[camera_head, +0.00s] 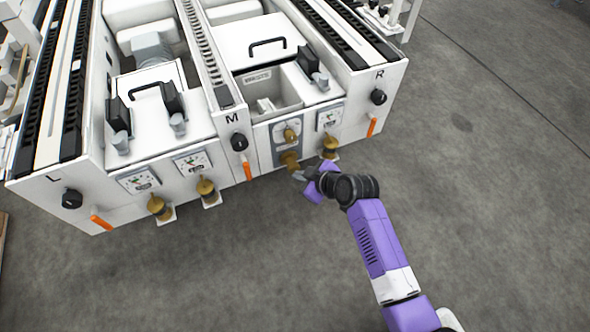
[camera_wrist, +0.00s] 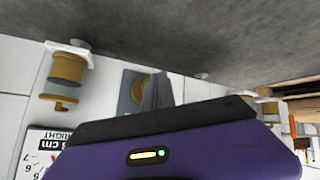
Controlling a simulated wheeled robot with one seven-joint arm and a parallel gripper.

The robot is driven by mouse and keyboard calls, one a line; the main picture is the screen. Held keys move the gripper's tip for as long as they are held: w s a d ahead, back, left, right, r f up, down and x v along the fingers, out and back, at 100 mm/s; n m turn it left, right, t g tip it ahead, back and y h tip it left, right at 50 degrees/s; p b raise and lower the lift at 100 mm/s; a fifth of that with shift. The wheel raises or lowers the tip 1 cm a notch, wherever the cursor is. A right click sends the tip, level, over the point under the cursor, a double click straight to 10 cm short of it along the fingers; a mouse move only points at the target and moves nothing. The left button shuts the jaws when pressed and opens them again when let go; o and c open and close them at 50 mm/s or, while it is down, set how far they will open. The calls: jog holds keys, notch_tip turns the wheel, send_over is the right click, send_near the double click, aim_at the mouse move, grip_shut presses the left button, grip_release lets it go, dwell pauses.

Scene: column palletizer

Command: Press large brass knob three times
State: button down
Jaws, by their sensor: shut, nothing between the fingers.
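The large brass knob (camera_head: 289,160) sticks out of the lower part of a grey plate (camera_head: 277,154) on the machine's front, right of the M label. A smaller brass part (camera_head: 290,135) sits above it. My gripper (camera_head: 299,176) is shut and empty, just in front of and slightly below the large knob. I cannot tell whether the tips touch it. In the wrist view, a brass knob (camera_wrist: 137,93) on the grey plate shows beyond my gripper's purple body, which hides the fingertips and part of the plate.
A brass cylinder fitting (camera_head: 329,147) stands close on the right; it also shows in the wrist view (camera_wrist: 65,78). Two more fittings (camera_head: 158,207) (camera_head: 206,189) are on the left. Orange levers (camera_head: 247,171) (camera_head: 372,126) and black knobs (camera_head: 239,142) flank the panel. The floor in front is clear.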

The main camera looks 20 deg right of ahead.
jog(key=shift+w+b, duration=0.3)
jog(key=shift+w, duration=0.6)
dwell(0.6)
jog(key=shift+s+r, duration=0.1)
jog(key=shift+s, duration=0.05)
jog(key=shift+s+p, duration=0.75)
jog(key=shift+s, duration=0.65)
jog(key=shift+s+p, duration=1)
jog(key=shift+s, duration=1.5)
dwell(2.4)
